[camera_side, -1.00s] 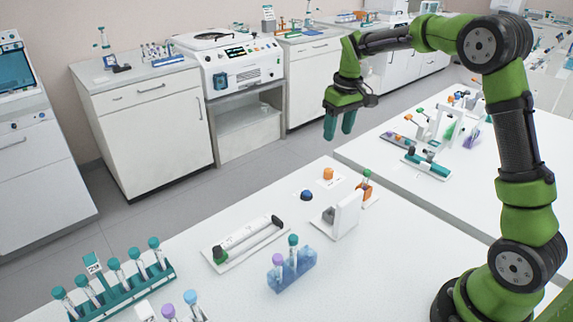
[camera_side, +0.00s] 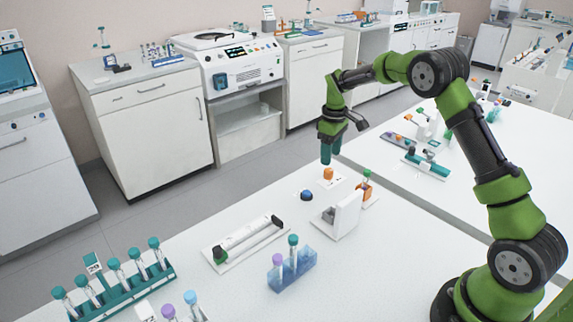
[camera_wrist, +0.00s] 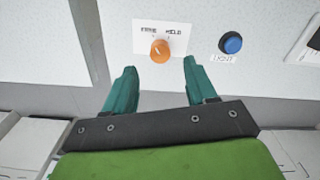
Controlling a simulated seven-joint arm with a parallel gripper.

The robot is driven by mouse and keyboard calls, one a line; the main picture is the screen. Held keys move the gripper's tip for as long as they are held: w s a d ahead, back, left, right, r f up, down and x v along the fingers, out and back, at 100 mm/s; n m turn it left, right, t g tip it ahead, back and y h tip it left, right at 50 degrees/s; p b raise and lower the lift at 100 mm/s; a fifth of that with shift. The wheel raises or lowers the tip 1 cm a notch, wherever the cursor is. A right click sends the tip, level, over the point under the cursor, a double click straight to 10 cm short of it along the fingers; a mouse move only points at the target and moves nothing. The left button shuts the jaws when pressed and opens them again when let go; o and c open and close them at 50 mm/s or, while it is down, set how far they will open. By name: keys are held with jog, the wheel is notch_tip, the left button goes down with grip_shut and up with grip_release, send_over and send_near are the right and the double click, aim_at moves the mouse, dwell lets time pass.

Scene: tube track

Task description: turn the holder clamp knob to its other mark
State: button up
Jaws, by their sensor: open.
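The orange clamp knob (camera_side: 328,174) sits on a white label plate on the near bench. In the wrist view the knob (camera_wrist: 160,51) is below two printed marks, which look like FREE on the left and HELD on the right. I cannot tell clearly which mark it points to. My gripper (camera_side: 326,158) hangs fingers-down, just above and behind the knob in the side view. In the wrist view the gripper (camera_wrist: 160,72) is open and empty, with its teal fingers apart and the knob showing between and beyond their tips. The white holder (camera_side: 347,213) stands in front of the knob.
A blue button (camera_side: 306,195) with a label is left of the holder. An orange-and-green item (camera_side: 366,188) stands close right of the knob. A tube cradle (camera_side: 246,243), a blue tube rack (camera_side: 291,271) and a teal rack (camera_side: 125,290) are farther forward.

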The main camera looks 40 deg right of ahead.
aim_at(329, 171)
notch_tip(329, 171, down, 6)
jog(key=shift+f, duration=0.2)
grip_shut()
dwell(0.4)
jog(key=m, duration=0.3)
jog(key=shift+r+m, duration=0.1)
jog(key=shift+m, duration=0.3)
jog(key=m, duration=0.3)
jog(key=shift+m, duration=0.3)
jog(key=m, duration=0.6)
jog(key=shift+a, duration=0.1)
jog(key=shift+m, duration=0.4)
